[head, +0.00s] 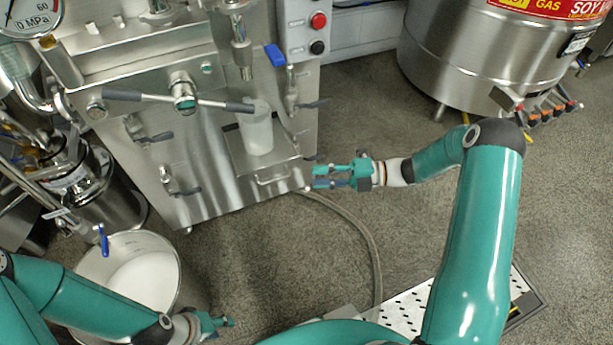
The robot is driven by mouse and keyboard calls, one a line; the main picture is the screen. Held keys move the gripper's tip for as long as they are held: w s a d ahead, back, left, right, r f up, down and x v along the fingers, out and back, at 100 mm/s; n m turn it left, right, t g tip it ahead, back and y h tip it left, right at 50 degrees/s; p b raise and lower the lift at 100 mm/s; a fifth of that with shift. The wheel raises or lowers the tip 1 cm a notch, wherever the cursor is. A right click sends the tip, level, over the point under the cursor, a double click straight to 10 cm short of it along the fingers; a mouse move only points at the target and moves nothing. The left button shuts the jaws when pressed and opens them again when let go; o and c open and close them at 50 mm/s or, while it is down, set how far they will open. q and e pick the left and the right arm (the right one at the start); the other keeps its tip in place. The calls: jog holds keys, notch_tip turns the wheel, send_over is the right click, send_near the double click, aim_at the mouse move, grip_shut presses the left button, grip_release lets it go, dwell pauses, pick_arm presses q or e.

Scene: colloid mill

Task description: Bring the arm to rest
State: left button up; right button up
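My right gripper (316,176) is in the middle of the view, its fingers pointing left. They are apart with nothing between them, so it is open and empty. It is just right of the mill's small metal tray (283,171). A whitish translucent beaker (258,136) stands upright on that tray, apart from the gripper. My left gripper (228,322) is low at the left, right of the white bucket (172,272). It is small and partly hidden by its own wrist, so I cannot tell whether its fingers are apart. I see nothing held in it.
The steel mill (215,185) has a long-handled valve (183,97), a blue-handled valve (275,55) and red and black buttons (318,20). A steel tank (450,60) stands at the upper right. A hose (366,235) lies on the floor. The floor between mill and tank is open.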

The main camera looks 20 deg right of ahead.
jog(key=shift+s+d, duration=0.1)
jog(key=shift+d, duration=0.15)
dwell(0.3)
